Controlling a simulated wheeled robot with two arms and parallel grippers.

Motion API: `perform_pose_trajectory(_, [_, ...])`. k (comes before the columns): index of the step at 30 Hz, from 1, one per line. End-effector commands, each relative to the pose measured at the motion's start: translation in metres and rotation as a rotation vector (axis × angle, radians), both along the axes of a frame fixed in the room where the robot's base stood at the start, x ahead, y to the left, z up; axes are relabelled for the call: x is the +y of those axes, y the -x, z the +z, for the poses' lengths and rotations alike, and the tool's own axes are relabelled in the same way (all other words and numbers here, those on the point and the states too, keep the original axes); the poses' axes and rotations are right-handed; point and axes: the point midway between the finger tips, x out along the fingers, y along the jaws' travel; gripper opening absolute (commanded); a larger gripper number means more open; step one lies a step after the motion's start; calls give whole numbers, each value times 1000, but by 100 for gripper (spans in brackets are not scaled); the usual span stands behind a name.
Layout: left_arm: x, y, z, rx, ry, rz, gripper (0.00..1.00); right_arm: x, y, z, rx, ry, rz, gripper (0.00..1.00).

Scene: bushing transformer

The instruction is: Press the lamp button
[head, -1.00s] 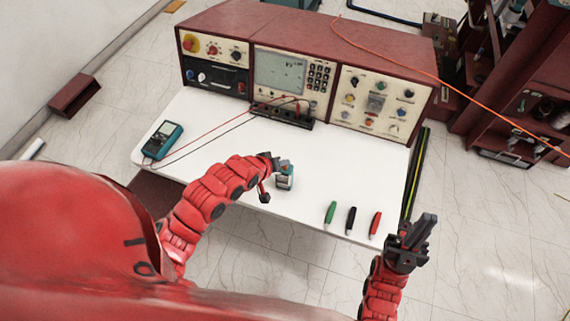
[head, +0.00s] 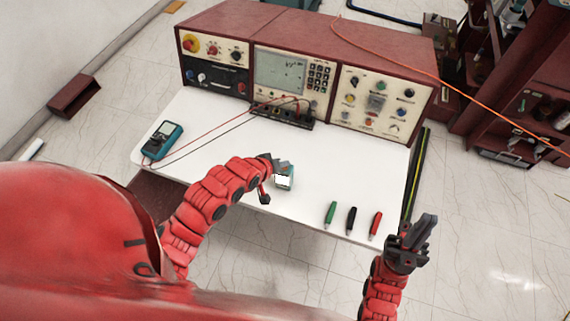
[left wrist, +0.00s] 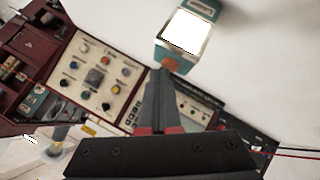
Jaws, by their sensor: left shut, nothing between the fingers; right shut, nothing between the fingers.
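The lamp is a small teal box with a bright white panel (head: 285,182), near the front middle of the white table. It also shows large in the left wrist view (left wrist: 188,32), with an orange button (left wrist: 172,64) on its near end. My left gripper (head: 283,165) is shut and empty at the lamp's far end. In the left wrist view its closed fingertips (left wrist: 164,72) meet the orange button, covering part of it. They look in contact. My right gripper (head: 430,220) is shut and empty, off the table's front right corner.
Green (head: 330,213), black (head: 350,220) and red (head: 375,225) clips lie right of the lamp. A teal multimeter (head: 162,139) with red and black leads lies at the left. A dark red instrument console (head: 345,95) stands along the back. The table between is mostly clear.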

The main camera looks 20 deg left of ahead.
Motion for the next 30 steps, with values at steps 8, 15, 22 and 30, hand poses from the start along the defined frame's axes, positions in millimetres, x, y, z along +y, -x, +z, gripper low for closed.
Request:
perform_pose_trajectory(8, [0, 0, 8, 1, 1, 0, 0, 0, 0, 8, 0, 0, 0, 0])
perform_pose_trajectory(15, [0, 0, 10, 0, 1, 1, 0, 0, 0, 10, 0, 0, 0, 0])
perform_pose_trajectory(22, [0, 0, 34, -3, 1, 0, 0, 0, 0, 30, 0, 0, 0, 0])
perform_pose_trajectory(30, [0, 0, 64, -1, 0, 1, 0, 0, 0, 53, 0, 0, 0, 0])
